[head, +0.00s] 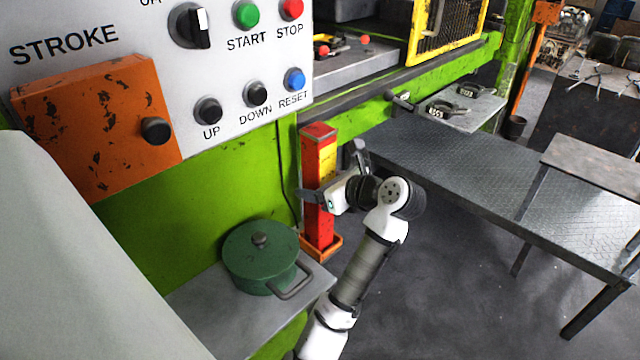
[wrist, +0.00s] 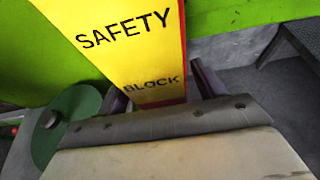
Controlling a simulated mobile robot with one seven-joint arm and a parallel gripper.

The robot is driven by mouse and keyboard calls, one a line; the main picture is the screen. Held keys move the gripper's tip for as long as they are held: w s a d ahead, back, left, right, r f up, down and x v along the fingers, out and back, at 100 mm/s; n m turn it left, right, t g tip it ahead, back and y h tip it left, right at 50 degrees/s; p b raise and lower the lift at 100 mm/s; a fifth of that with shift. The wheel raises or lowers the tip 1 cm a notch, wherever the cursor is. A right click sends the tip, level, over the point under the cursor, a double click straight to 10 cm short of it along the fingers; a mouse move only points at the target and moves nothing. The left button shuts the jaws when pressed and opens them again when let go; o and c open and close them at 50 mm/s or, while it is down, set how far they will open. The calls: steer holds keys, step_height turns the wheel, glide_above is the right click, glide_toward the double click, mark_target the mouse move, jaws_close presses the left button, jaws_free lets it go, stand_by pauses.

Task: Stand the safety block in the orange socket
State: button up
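The safety block (head: 319,170) is a tall red post with a yellow face. It stands upright, its foot at the orange socket (head: 334,246) low beside the green press. The socket's rim shows around the foot; how deep the block sits I cannot tell. My gripper (head: 332,172) is at the block's mid-height, one finger across its red side and the other past its far side. In the wrist view, the yellow face of the block (wrist: 130,45) lettered SAFETY BLOCK runs down between my gripper's two fingers (wrist: 162,92). A gap shows beside the right finger, so it looks open.
A green lidded pot (head: 258,258) stands on a grey shelf (head: 205,305) left of the block. The control panel (head: 225,75) with an orange box is above it. A steel table (head: 470,180) stands to the right. Open floor (head: 450,290) lies in front.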

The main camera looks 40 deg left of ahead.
steer(key=shift+r, duration=0.2)
steer(key=p+v, duration=0.1)
steer(key=v, duration=1.1)
steer(key=shift+p, duration=0.3)
steer(key=shift+d+f, duration=0.1)
